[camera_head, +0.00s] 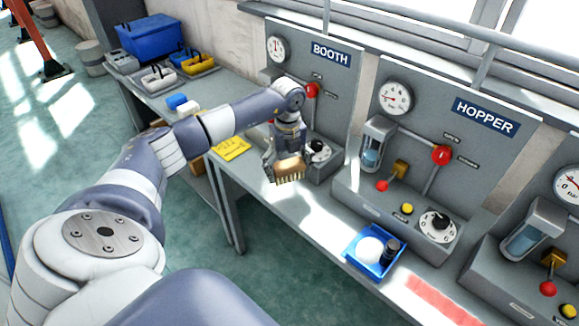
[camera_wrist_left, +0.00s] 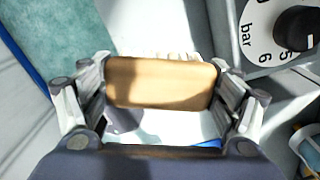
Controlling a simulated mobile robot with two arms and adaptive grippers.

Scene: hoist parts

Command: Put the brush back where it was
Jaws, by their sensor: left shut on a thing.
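The brush (camera_head: 289,170) has a tan wooden block with pale bristles. My left gripper (camera_head: 284,163) is shut on it and holds it over the bench, in front of the BOOTH panel (camera_head: 318,75). In the head view the bristles point down. In the left wrist view the wooden block (camera_wrist_left: 160,84) spans between the two fingers, with the bristles showing at its far edge. I cannot tell how high the brush is above the bench top. My right gripper is not in view.
A blue tray (camera_head: 352,261) with a white round thing and a dark cylinder sits before the HOPPER panel (camera_head: 469,115). A yellow note (camera_head: 231,149) lies left of the gripper. Grey trays and a blue bin (camera_head: 148,38) stand at the far end. Bench between note and tray is mostly clear.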

